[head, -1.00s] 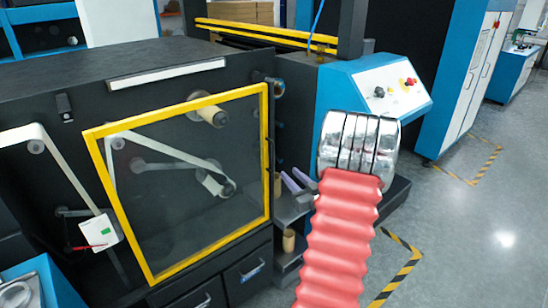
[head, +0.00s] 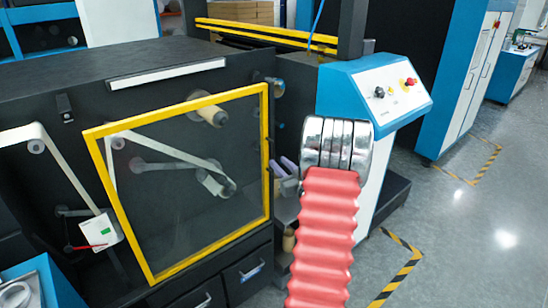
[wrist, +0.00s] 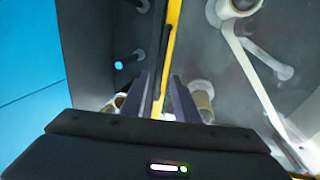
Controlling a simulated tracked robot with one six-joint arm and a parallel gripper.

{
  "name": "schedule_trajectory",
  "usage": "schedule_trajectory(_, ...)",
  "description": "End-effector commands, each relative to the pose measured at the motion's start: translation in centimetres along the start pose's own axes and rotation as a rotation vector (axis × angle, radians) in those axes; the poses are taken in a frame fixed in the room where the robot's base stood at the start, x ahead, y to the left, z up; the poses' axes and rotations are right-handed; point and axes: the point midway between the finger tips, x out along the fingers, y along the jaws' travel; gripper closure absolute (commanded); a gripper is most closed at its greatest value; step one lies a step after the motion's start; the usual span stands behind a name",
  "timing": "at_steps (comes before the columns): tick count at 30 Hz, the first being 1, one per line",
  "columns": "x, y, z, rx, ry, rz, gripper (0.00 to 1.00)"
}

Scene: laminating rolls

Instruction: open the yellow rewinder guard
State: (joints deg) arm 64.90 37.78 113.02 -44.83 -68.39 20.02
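The yellow rewinder guard (head: 268,150) is a yellow frame around a clear pane on the front of the dark machine. It looks shut, lying along the machine's front. My gripper (head: 284,167) is just right of the guard's right upright, its purple fingers pointing to the guard. In the wrist view my gripper (wrist: 160,98) is open, with one finger on each side of the yellow upright (wrist: 173,20). A thin dark bar, likely the handle (wrist: 169,50), runs along that upright in line with the gap. I cannot tell whether the fingers touch it.
Rollers and a white web (head: 165,147) sit behind the pane. A blue control console (head: 375,88) stands close to the right of my arm. Drawers (head: 245,272) are below the guard. The grey floor (head: 450,230) at right is clear.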

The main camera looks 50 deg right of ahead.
Motion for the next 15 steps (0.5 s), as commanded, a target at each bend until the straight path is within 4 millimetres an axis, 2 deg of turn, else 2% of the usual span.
schedule_trajectory(9, 4.6, 0.0, 0.0, -0.001, 0.001, -0.001, 0.72)
schedule_trajectory(15, 5.8, 0.0, 0.0, 0.0, 0.0, 0.001, 0.72)
